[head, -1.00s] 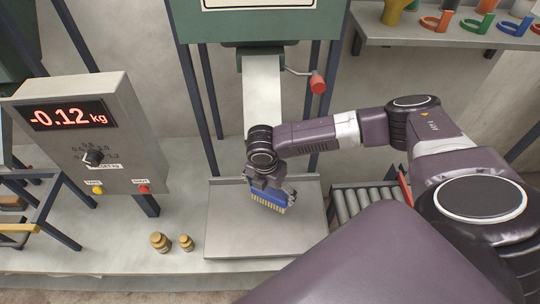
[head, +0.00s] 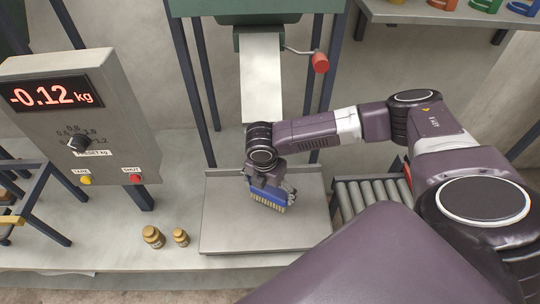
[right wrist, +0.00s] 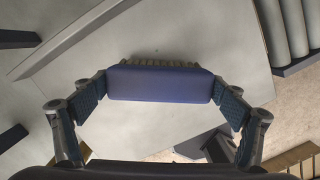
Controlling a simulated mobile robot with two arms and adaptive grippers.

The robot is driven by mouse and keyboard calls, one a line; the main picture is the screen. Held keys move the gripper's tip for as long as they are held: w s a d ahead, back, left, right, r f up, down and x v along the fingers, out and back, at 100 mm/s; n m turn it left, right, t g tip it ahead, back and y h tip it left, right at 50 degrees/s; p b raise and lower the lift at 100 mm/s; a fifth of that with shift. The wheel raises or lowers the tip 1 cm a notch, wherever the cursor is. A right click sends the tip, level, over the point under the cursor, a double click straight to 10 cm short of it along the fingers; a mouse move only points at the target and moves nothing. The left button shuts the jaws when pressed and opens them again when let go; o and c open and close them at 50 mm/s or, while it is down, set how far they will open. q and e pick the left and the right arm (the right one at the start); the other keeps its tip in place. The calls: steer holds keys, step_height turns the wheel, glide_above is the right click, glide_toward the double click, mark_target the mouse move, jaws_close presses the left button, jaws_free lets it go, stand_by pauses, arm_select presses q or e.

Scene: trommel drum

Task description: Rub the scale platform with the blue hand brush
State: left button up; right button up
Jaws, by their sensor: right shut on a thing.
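The blue hand brush (head: 268,198) has a blue back and pale bristles. My right gripper (head: 271,187) is shut on it, over the scale platform. In the right wrist view the brush (right wrist: 160,84) sits between both fingers, bristles pointing away. The scale platform (head: 225,230) is a flat grey metal plate, empty apart from the brush over it. I cannot tell whether the bristles touch the plate. The display box (head: 75,115) at the left reads -0.12 kg. My left gripper is not in view.
Two brass weights (head: 153,237) stand on the table left of the platform. A roller conveyor (head: 365,195) lies to its right. A chute (head: 261,85) with a red-handled crank (head: 320,62) hangs behind it. A shelf with coloured items is at the top right.

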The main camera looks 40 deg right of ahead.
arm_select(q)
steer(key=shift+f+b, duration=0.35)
arm_select(e)
steer(key=shift+f, duration=1.05)
steer(key=shift+w+d+r, duration=0.15)
steer(key=shift+w+d, duration=0.2)
steer(key=shift+w, duration=0.15)
steer(key=shift+w+d+r, duration=0.55)
steer(key=shift+w+r, duration=0.2)
steer(key=shift+w, duration=0.05)
steer(key=shift+r+p, duration=0.25)
steer(key=shift+p, duration=0.65)
steer(key=shift+s+a+p, duration=0.1)
steer(key=shift+s+p, duration=0.05)
steer(key=shift+p, duration=0.35)
steer(key=shift+s+a+f+p, duration=0.3)
steer(key=shift+s+p, duration=0.15)
steer(key=shift+p, duration=0.6)
steer(key=shift+s+a+f+p, duration=0.15)
steer(key=shift+s+f+p, duration=0.05)
steer(key=shift+s+p, duration=0.1)
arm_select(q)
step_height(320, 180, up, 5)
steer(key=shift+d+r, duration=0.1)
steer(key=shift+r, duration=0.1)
arm_select(e)
steer(key=shift+s+a+f, duration=0.1)
